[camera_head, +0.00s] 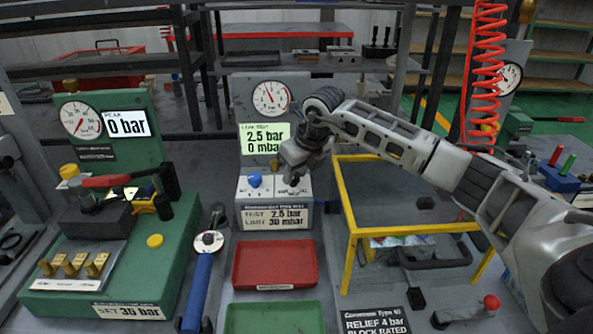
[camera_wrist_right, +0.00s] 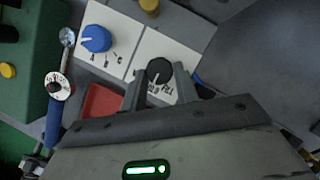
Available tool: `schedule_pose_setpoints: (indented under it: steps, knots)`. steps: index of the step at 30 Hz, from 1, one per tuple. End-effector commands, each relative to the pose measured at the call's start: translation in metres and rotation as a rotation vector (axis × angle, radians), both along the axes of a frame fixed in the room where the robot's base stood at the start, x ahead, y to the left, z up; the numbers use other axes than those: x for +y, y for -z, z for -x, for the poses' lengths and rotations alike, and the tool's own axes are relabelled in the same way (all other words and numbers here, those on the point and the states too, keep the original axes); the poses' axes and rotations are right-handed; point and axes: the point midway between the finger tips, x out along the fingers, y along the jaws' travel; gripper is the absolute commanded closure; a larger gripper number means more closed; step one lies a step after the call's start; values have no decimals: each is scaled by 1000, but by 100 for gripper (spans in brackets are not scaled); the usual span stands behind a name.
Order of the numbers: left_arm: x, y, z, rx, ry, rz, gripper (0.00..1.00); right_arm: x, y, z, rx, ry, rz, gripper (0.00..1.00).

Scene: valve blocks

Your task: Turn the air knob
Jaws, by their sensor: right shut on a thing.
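A grey test block (camera_head: 310,217) carries a blue knob (camera_head: 255,180) on its left half and a black knob (camera_wrist_right: 159,70) on its right half. The blue knob (camera_wrist_right: 96,38) has letters around it. The black knob has a white pointer mark and a label that reads partly as "FILL". My right gripper (camera_head: 293,172) is over the right half, its two fingers on either side of the black knob, shut on it. In the head view the gripper hides most of that knob. My left gripper is not in view.
A gauge (camera_head: 271,98) stands behind the block, with a display (camera_head: 264,138) reading 2.5 bar and 0 mbar. A red tray (camera_head: 274,264) lies in front. A yellow frame (camera_head: 347,212) stands to the right under my arm. A green station (camera_head: 165,250) is at left.

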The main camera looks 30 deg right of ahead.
Motion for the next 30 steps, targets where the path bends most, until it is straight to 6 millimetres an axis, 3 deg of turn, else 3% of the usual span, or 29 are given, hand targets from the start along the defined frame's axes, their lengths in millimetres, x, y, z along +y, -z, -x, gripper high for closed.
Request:
schedule_pose_setpoints:
  steps: [9,10,12,23,30]
  knots:
    - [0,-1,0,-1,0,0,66,0,-2,-1,-3,2,0,93]
    - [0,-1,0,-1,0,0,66,0,-2,-1,-3,2,0,67]
    - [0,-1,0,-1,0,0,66,0,-2,-1,-3,2,0,48]
    - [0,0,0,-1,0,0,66,-1,-4,1,-2,0,1,48]
    - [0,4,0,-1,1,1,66,-3,-41,15,-6,1,2,48]
